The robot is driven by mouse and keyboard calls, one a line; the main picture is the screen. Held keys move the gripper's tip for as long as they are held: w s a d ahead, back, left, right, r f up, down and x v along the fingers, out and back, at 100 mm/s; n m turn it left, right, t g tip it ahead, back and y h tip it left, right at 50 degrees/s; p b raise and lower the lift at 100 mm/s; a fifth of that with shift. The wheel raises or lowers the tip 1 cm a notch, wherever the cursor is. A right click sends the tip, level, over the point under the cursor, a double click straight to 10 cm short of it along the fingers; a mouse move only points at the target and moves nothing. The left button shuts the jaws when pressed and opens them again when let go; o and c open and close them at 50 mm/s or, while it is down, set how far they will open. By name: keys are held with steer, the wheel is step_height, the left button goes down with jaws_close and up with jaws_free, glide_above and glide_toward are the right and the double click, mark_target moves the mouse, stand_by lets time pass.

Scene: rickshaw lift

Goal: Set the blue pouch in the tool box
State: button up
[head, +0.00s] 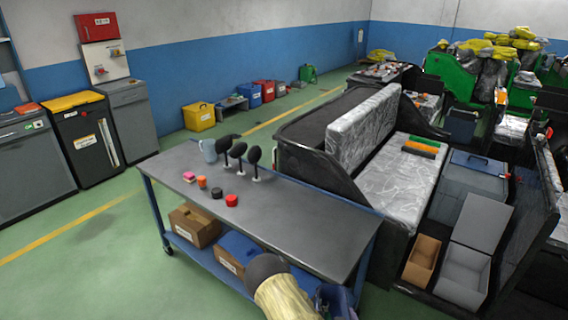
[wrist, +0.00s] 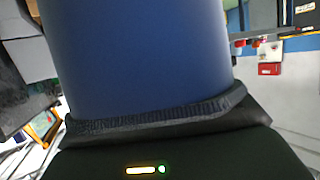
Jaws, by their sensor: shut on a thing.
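The blue pouch (wrist: 140,55) fills the middle of the wrist view, pressed against the dark ribbed finger pad of my gripper (wrist: 160,118). My gripper is shut on it. In the head view a blue shape, likely the pouch (head: 338,298), shows at the bottom edge beside my arm, just past the table's near right corner; most of it is cut off or hidden. An open grey box with its lid raised, likely the tool box (head: 463,278), stands in the rickshaw's footwell at the lower right. The pouch is left of it and apart from it.
A cardboard box (head: 421,262) stands left of the grey box. A blue-grey case (head: 470,180) lies behind it. The rickshaw's black side panel (head: 385,262) stands between my gripper and the boxes. A metal table (head: 290,225) holds a mug, dark-headed stands and small items.

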steer(key=shift+s+r, duration=0.1)
stand_by(0.7)
steer(key=d, duration=0.7)
stand_by(0.4)
